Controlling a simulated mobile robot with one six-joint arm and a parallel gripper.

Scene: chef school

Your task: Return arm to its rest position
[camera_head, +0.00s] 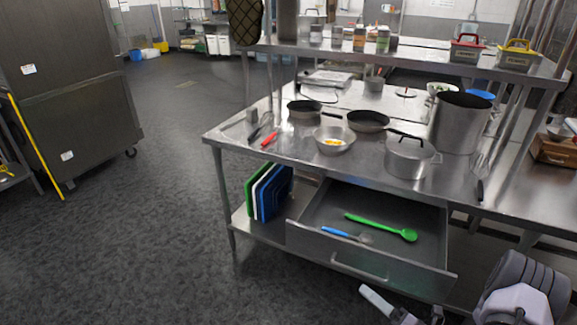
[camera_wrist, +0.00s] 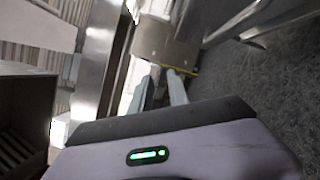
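My arm (camera_head: 521,292) shows at the bottom right of the head view, low in front of the steel table. A pale part of my arm's end also shows there (camera_head: 376,300), cut off by the lower edge. In the wrist view my gripper (camera_wrist: 162,72) has two pale fingers with a gap between them. I see nothing held between them. The open drawer (camera_head: 375,269) is just beyond my arm. It holds a green spoon (camera_head: 385,226) and a blue-handled utensil (camera_head: 345,235).
The steel table (camera_head: 290,152) carries pans, a bowl (camera_head: 334,140), a lidded pot (camera_head: 409,158) and a tall pot (camera_head: 460,122). Cutting boards (camera_head: 268,192) stand on its lower shelf. A dark cabinet (camera_head: 75,100) stands at left. The floor (camera_head: 150,230) between is clear.

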